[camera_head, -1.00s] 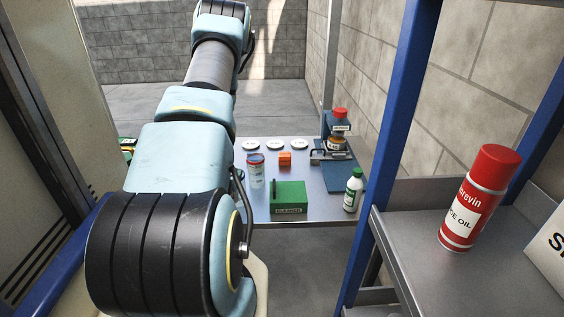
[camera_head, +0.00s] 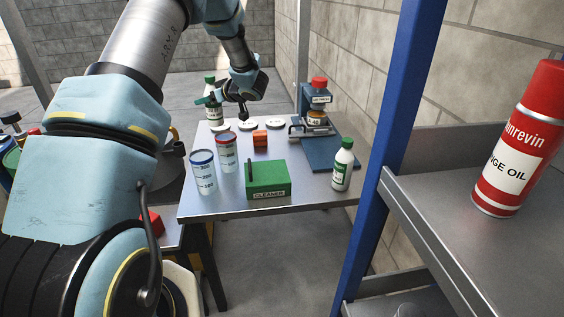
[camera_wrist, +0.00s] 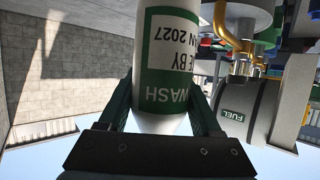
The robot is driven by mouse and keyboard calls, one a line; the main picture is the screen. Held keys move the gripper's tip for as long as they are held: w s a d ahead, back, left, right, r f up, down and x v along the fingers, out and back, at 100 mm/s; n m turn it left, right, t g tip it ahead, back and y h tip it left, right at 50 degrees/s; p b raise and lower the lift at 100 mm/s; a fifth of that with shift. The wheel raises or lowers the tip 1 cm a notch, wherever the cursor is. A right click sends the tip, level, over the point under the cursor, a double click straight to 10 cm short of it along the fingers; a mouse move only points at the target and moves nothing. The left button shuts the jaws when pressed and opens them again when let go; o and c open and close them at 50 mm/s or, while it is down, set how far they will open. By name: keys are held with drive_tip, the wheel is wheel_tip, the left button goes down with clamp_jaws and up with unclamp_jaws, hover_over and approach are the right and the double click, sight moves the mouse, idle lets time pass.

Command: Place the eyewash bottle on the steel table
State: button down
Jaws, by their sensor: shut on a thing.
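The eyewash bottle (camera_head: 215,115) is white with a green label and cap. It shows at the back left of the steel table (camera_head: 225,203) in the head view. My gripper (camera_head: 207,99) is shut around it. In the wrist view the bottle (camera_wrist: 166,60) fills the space between the two fingers, its label upside down in the picture. The bottle looks upright at the table's far left corner. I cannot tell whether its base touches the tabletop.
A blue post (camera_head: 392,130) and red can (camera_head: 517,140) are right.

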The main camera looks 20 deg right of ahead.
drive_tip(key=s+d+f+b, duration=0.2)
drive_tip(key=s+d+b, duration=0.15)
drive_tip(key=d, duration=0.85)
wheel_tip(320, 180, down, 10)
drive_tip(key=shift+s+d+f+p, duration=0.1)
drive_tip(key=shift+s+p, duration=0.05)
drive_tip(key=shift+p, duration=0.25)
drive_tip(key=shift+f, duration=0.1)
drive_tip(key=shift+c, duration=0.4)
unclamp_jaws()
